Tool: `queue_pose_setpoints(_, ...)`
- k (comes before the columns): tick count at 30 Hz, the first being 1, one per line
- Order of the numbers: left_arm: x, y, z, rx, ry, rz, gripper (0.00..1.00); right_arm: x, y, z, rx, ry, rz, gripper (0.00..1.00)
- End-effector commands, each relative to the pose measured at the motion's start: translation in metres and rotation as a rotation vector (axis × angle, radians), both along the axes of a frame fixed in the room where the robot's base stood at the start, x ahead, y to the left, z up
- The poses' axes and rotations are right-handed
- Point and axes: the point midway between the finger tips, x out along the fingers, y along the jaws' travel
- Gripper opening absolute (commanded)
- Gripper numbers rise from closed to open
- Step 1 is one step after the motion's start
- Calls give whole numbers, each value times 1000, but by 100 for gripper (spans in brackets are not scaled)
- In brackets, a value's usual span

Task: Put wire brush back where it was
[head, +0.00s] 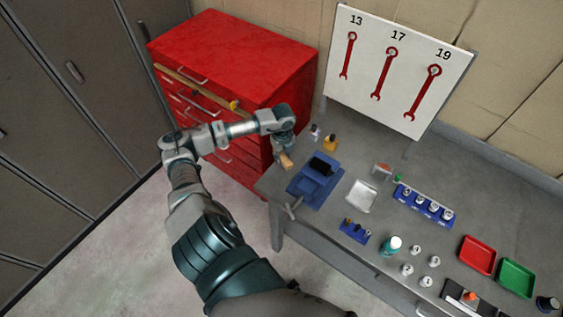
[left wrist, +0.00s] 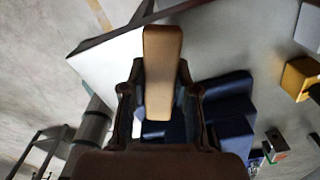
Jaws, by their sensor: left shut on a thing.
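My left gripper (head: 283,148) is shut on the wire brush (head: 286,161), whose tan wooden part sticks out below the jaws near the left end of the grey workbench (head: 340,151). In the left wrist view the tan block of the brush (left wrist: 162,60) stands upright between the two dark fingers (left wrist: 160,90). The bristles cannot be made out. The gripper is just left of the blue vise (head: 316,181), which also shows behind the fingers in the wrist view (left wrist: 228,110). My right gripper is not in view.
A red drawer cabinet (head: 235,50) stands behind my left arm. A white tray (head: 361,196), a blue socket rack (head: 424,205), red (head: 478,255) and green (head: 516,278) trays lie to the right. A wrench board (head: 395,70) stands at the back.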

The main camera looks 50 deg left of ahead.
Motion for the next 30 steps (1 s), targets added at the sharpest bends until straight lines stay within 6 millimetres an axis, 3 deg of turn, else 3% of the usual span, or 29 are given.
queue_pose_setpoints(7, 0, 1, -40, -4, 3, -1, 0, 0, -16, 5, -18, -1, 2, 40)
queue_pose_setpoints(17, -1, 5, -48, -7, 2, -1, 0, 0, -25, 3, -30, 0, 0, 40)
queue_pose_setpoints(18, -1, 5, -47, -6, 2, -1, 37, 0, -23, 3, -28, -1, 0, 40)
queue_pose_setpoints(20, -1, 4, -47, -6, 3, -1, 52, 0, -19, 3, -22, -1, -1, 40)
queue_pose_setpoints(25, 0, 2, -46, -4, 3, -1, 55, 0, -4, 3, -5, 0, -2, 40)
queue_pose_setpoints(30, 0, 0, -42, -3, 2, -2, 55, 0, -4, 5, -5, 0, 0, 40)
